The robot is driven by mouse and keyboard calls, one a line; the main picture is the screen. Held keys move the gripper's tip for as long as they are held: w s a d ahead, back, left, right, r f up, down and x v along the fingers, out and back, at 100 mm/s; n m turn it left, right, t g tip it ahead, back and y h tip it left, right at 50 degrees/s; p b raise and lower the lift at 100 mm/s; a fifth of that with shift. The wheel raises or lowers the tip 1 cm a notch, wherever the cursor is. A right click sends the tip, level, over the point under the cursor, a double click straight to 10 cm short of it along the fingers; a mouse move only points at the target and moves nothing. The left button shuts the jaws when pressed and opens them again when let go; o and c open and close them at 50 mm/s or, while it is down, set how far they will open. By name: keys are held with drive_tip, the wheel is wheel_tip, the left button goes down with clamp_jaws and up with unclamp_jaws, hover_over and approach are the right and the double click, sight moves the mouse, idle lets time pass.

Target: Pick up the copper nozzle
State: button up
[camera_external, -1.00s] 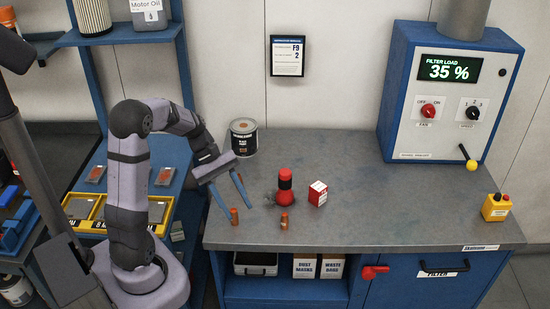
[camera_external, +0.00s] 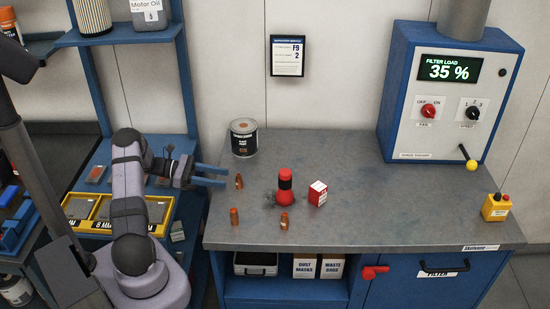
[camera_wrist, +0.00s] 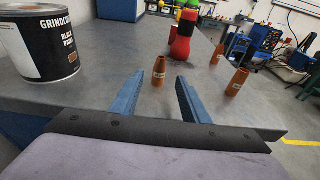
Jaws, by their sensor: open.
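Several orange-brown copper nozzles stand upright on the grey bench. One nozzle (camera_external: 239,182) is just beyond the fingertips of my gripper (camera_external: 227,176). In the wrist view this nozzle (camera_wrist: 159,71) appears in line with the gap between the fingers of my gripper (camera_wrist: 160,82), apart from both. My gripper is open and empty, with its fingers pointing right across the bench. A second nozzle (camera_external: 234,216) stands nearer the front edge, also in the wrist view (camera_wrist: 236,82). A third nozzle (camera_external: 284,222) stands farther right (camera_wrist: 217,56).
A paint can (camera_external: 243,138) stands behind my gripper, at the left of the wrist view (camera_wrist: 38,42). A red and black bottle-like object (camera_external: 284,187) and a red-and-white box (camera_external: 318,193) stand beyond the nozzles. The bench (camera_external: 390,215) is clear to the right of the box.

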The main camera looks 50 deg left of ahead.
sight(239, 183)
drive_tip(key=shift+f, duration=0.4)
drive_tip(key=shift+p+x, duration=1.95)
drive_tip(key=shift+x, duration=1.75)
clamp_jaws()
